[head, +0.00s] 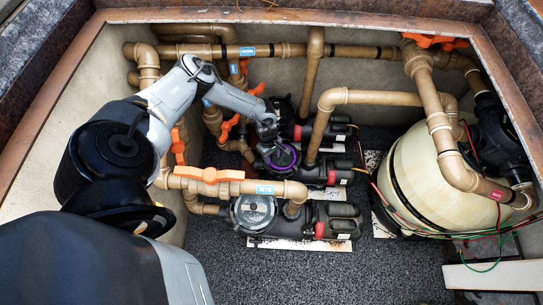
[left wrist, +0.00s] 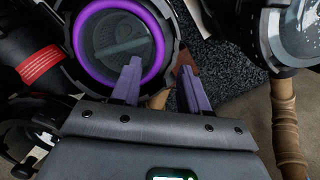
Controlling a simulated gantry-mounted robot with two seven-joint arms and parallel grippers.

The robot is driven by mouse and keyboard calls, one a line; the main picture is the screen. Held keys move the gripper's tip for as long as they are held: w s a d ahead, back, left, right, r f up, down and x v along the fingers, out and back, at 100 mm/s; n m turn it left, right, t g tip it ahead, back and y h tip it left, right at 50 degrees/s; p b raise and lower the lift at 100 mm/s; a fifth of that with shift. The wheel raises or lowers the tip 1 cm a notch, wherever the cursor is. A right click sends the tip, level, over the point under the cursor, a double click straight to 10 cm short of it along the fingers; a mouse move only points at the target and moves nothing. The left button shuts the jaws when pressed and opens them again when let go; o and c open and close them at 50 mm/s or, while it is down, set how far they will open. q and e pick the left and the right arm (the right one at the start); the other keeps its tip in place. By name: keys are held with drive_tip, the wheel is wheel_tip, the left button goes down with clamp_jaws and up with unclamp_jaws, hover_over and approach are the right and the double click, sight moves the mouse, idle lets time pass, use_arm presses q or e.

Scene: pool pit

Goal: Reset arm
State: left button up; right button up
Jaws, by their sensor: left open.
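My left arm reaches in from the left over the pit, and my left gripper (head: 268,130) hangs above the middle pump. In the left wrist view, the gripper's two purple fingers (left wrist: 160,75) are spread apart with nothing between them. A round pump lid with a purple ring (head: 292,164) lies just below the gripper in the head view. The purple ring (left wrist: 76,46) also shows in the left wrist view, beyond the fingers and to the left. I cannot tell whether a finger touches it. My right gripper is in neither view.
A front pump with a clear lid (head: 255,211) stands nearer. A large cream tank (head: 425,185) with loose wires is at the right. Tan pipes with orange valve handles (head: 209,175) surround the gripper. Bare dark gravel (head: 350,275) lies at the front.

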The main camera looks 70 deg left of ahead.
use_arm(q)
drive_tip(key=shift+r, duration=0.25)
drive_tip(key=shift+r+p, duration=0.9)
drive_tip(key=shift+p, duration=0.05)
idle(0.6)
